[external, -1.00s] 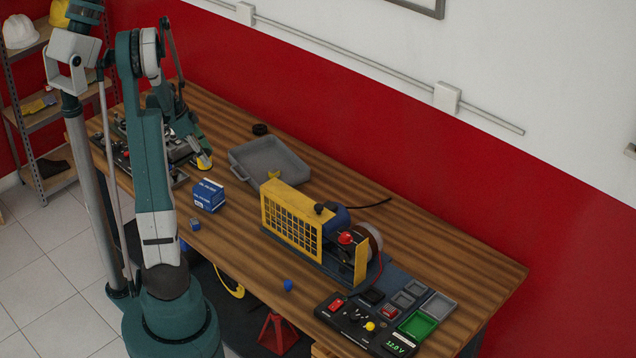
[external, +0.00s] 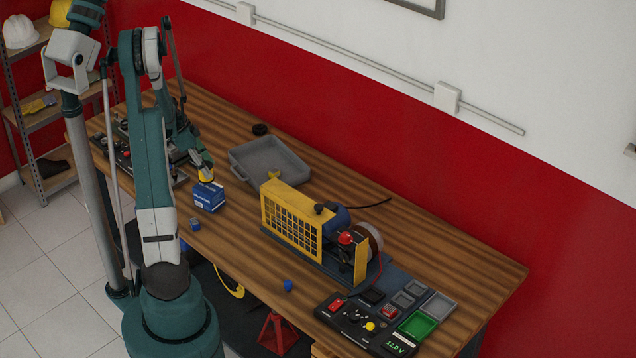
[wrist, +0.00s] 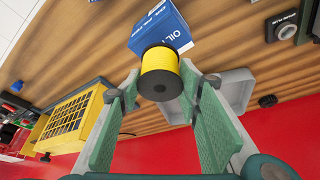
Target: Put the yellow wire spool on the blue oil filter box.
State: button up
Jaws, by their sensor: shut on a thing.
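The yellow wire spool (wrist: 160,72) has black flanges and sits between the fingers of my gripper (wrist: 160,85) in the wrist view. My gripper is shut on it. In the external view my gripper (external: 205,172) and the spool are at the blue oil filter box (external: 208,197), over its top. In the wrist view the blue box (wrist: 163,28) shows just beyond the spool, partly hidden by it. I cannot tell whether the spool touches the box.
A grey tray (external: 268,158) lies right of the box. A yellow-caged machine (external: 292,220) stands further right. A small blue cube (external: 195,224) sits at the table's front edge. A black round part (external: 260,129) lies behind the tray.

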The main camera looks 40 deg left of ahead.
jog(key=shift+f, duration=1.75)
jog(key=shift+f, duration=0.1)
jog(key=o, duration=1)
jog(key=shift+v, duration=6.15)
jog(key=shift+w+d, duration=0.1)
